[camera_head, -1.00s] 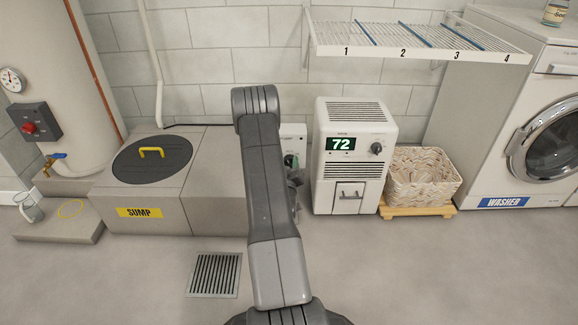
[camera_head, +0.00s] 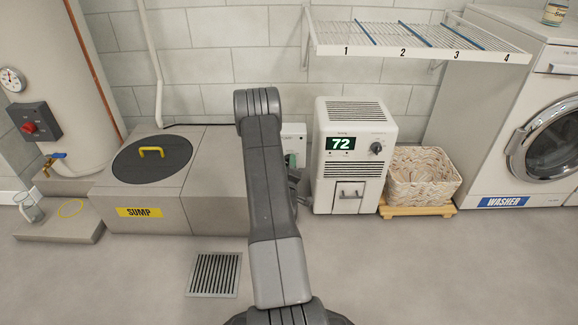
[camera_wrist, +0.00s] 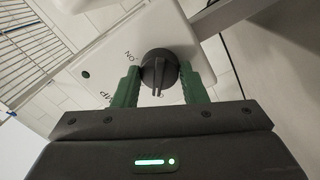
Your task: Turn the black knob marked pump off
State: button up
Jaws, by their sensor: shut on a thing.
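The black knob (camera_wrist: 158,66) sits on a white control box (camera_wrist: 120,48) in the wrist view. The word ON is printed beside the knob, up and left of it; another label is partly hidden by a finger. A pale mark on the knob points toward my gripper's body. My gripper (camera_wrist: 159,76) is shut on the knob, with one green finger on each side. In the head view the box (camera_head: 294,131) stands behind my arm; the knob and most of my gripper are hidden there.
A dehumidifier (camera_head: 346,182) reading 72 stands close to the right of the box. The sump cover (camera_head: 150,158) is to the left. A wire rack (camera_head: 430,38) hangs above right; a basket (camera_head: 424,177) and washer (camera_head: 545,150) are farther right.

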dwell(0.3)
jog(key=o, duration=1)
jog(key=shift+c, duration=0.2)
jog(key=s+p, duration=0.3)
jog(key=s, duration=1)
jog(key=shift+s+a+f, duration=0.3)
jog(key=shift+s+f, duration=0.1)
jog(key=shift+f, duration=0.05)
jog(key=w+b, duration=0.3)
jog(key=w, duration=1)
jog(key=shift+w+d+r, duration=0.3)
jog(key=shift+w+r, duration=0.1)
jog(key=shift+r, duration=0.05)
